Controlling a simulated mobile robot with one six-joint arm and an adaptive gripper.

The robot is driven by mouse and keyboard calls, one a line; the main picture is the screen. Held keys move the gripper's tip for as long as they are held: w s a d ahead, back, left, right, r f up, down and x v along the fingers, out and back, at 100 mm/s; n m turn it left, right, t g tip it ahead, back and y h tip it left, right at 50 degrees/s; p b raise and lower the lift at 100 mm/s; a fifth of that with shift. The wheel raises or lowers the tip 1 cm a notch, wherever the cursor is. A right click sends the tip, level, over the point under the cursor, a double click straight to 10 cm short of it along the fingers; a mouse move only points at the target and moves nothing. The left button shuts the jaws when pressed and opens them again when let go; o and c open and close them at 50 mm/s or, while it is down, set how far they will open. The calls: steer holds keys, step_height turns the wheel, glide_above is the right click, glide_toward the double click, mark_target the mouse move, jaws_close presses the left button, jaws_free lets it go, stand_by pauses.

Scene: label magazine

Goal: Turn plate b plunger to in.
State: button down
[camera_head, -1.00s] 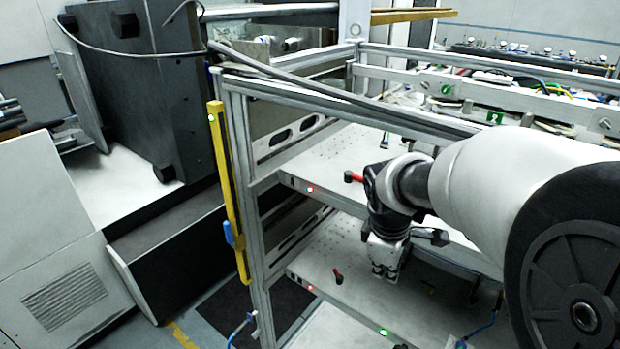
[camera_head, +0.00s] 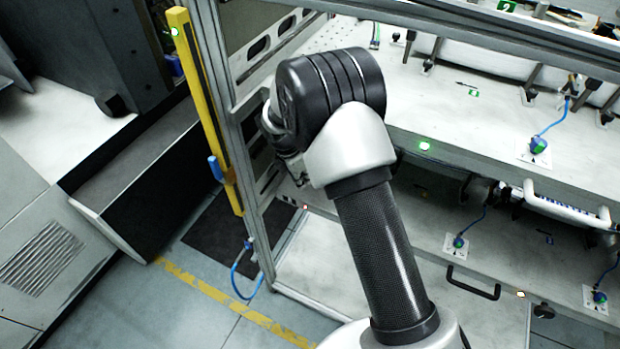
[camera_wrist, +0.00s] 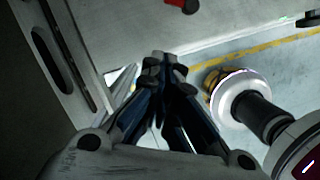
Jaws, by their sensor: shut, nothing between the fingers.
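My gripper (camera_wrist: 165,66) shows in the wrist view with its dark fingers together and nothing between them. In the head view my own arm hides most of it near the left end of the shelves. A red piece (camera_wrist: 188,5), possibly a plunger handle, is cut off at the top edge of the wrist view, apart from my fingertips. No plunger shows in the head view. I see an upper plate (camera_head: 450,105) and a lower plate (camera_head: 335,262); I cannot tell which is plate b.
A grey frame post (camera_head: 222,110) and a yellow bar (camera_head: 203,105) with a blue handle (camera_head: 216,169) stand left of my arm. Blue cables end at a green-topped connector (camera_head: 538,146) and others on the plates. A black handle (camera_head: 473,288) is at the lower front. Floor at lower left is clear.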

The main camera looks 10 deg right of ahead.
steer(key=b+x, duration=0.1)
steer(key=x, duration=0.2)
steer(key=b+x, duration=0.1)
steer(key=x, duration=0.1)
steer(key=b+x, duration=0.1)
steer(key=x, duration=0.2)
steer(key=shift+s+f, duration=0.25)
steer(key=shift+f, duration=0.1)
steer(key=d, duration=0.1)
steer(key=w+d, duration=0.1)
steer(key=d+b, duration=0.1)
steer(key=shift+w+f, duration=0.2)
steer(key=shift+f, duration=0.15)
steer(key=shift+w+d+r, duration=0.1)
steer(key=shift+w+d, duration=0.1)
steer(key=shift+d, duration=0.2)
